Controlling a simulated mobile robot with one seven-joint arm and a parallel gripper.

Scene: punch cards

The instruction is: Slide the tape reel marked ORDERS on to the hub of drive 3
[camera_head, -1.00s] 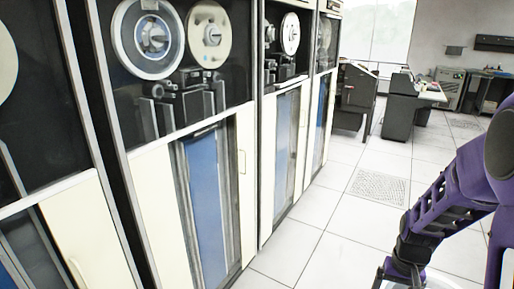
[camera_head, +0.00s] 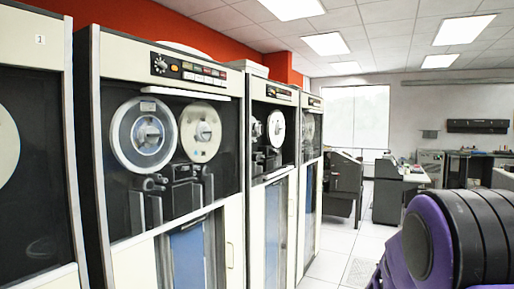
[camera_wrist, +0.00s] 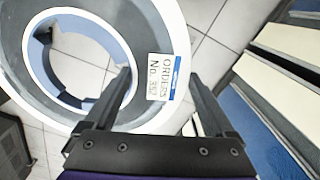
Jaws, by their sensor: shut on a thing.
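The tape reel (camera_wrist: 101,119) fills the upper left of the wrist view. It has a white rim, a blue-grey centre ring and a label (camera_wrist: 163,76) reading ORDERS. My gripper (camera_wrist: 160,78) is shut on the reel, its fingers on either side of the label. In the head view, only a purple and black part of my arm shows at lower right; the reel is out of that view. Several tape drives stand in a row. The nearest full one (camera_head: 108,75) carries two reels.
A console desk (camera_head: 345,185) and a grey cabinet (camera_head: 388,200) stand beyond the row. A window (camera_head: 356,115) is in the back wall. Pale floor tiles (camera_head: 335,240) are clear along the drives. In the wrist view, cream and blue drive fronts (camera_wrist: 275,65) lie at right.

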